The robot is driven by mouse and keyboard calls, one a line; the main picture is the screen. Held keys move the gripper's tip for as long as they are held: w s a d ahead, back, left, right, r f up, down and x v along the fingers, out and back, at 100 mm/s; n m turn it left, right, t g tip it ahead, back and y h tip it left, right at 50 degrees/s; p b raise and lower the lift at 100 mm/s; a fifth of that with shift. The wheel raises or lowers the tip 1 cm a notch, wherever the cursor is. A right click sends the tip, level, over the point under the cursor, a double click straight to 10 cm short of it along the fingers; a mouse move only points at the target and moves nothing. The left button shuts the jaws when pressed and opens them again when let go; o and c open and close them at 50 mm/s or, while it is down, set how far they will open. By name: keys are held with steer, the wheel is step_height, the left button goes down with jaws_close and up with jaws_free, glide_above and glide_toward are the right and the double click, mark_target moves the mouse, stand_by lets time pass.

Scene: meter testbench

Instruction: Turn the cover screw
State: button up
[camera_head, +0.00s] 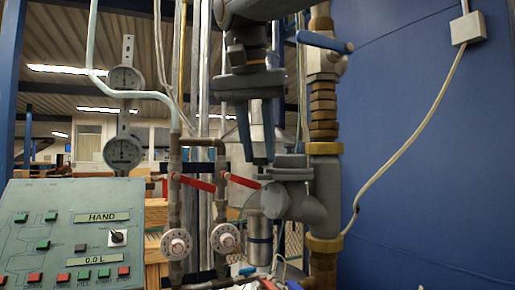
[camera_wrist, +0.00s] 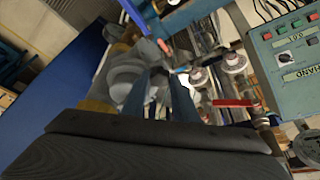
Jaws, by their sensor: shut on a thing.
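My gripper (camera_head: 259,160) hangs down from the top of the head view, its two dark fingers beside the upper left of a grey valve-like housing (camera_head: 300,200) in the brass-fitted pipe. The fingers are close together on a small thing at their tips, by its place the cover screw. The screw is mostly hidden by the fingers, and I cannot make out its head. In the wrist view my gripper (camera_wrist: 166,80) points up the picture, with the rounded grey housing (camera_wrist: 125,78) just left of the fingertips.
Two red-handled valves (camera_head: 195,183) (camera_head: 240,181) and white dials (camera_head: 176,243) stand left of the housing. A blue lever (camera_head: 324,41) sits on the pipe above. A green control panel (camera_head: 75,235) is at lower left. A blue wall (camera_head: 430,130) fills the right.

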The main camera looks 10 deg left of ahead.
steer(key=shift+n, duration=0.6)
steer(key=o, duration=1.1)
steer(key=shift+c, duration=0.2)
steer(key=shift+d, duration=0.1)
